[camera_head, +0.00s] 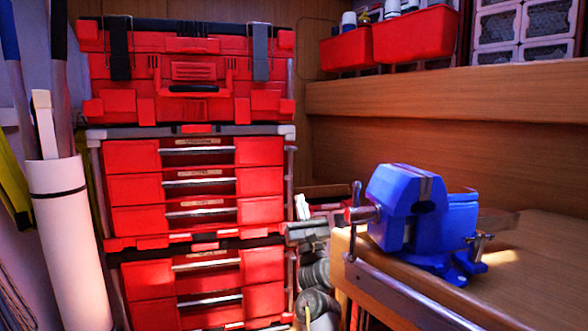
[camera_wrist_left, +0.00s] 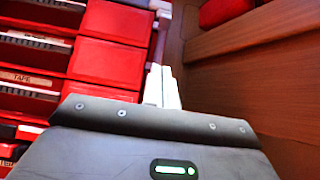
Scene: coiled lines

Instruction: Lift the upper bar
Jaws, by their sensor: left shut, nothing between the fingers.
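Several silver bars run across the fronts of the red drawer units; the uppermost bar (camera_head: 198,151) crosses the top drawer of the middle unit. Which bar the task means I cannot tell. Silver bars also show at the left of the left wrist view (camera_wrist_left: 36,41). My left gripper (camera_head: 301,207) points up, right of the drawers and left of the vise. In the left wrist view its pale fingers (camera_wrist_left: 162,85) are together with nothing between them, appearing near the drawers' right side. My right gripper is not in view.
A blue vise (camera_head: 405,205) stands on the wooden bench (camera_head: 545,255) at the right. A red toolbox (camera_head: 190,75) tops the drawers. Red bins (camera_head: 415,35) sit on a wooden shelf (camera_head: 450,90). A white tube (camera_head: 68,240) stands at the left.

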